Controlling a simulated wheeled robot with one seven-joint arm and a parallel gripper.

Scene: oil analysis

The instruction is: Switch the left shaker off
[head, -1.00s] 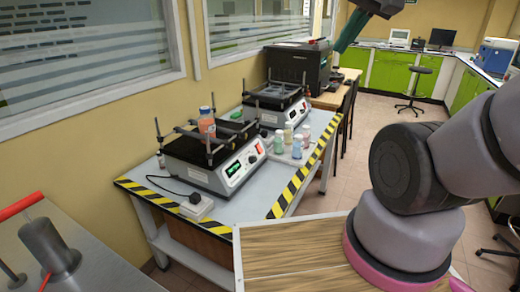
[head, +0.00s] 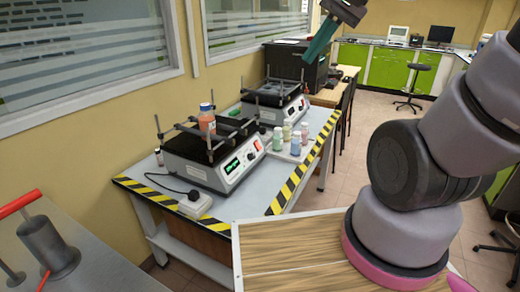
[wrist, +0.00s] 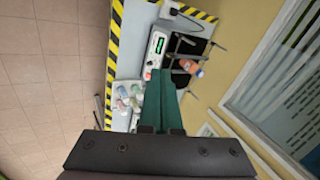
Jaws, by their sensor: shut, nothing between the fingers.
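The left shaker (head: 205,160) is the nearer one on the grey table, with a black top, metal posts and a white front panel. Its green display (head: 232,166) is lit, and a red switch (head: 258,145) sits at the panel's right end. The left shaker also shows in the wrist view (wrist: 156,48), beyond my fingertips. My gripper (head: 310,56) is shut and empty, with green fingers, raised in the air above and behind the shakers in the head view. The fingers also show in the wrist view (wrist: 160,76).
A second shaker (head: 284,108) stands farther back. Several small bottles (head: 287,132) stand on a white tray right of the left shaker. A power strip (head: 195,204) lies near the table's front edge. Striped tape (head: 285,192) marks the table edges. A black machine (head: 290,62) stands beyond.

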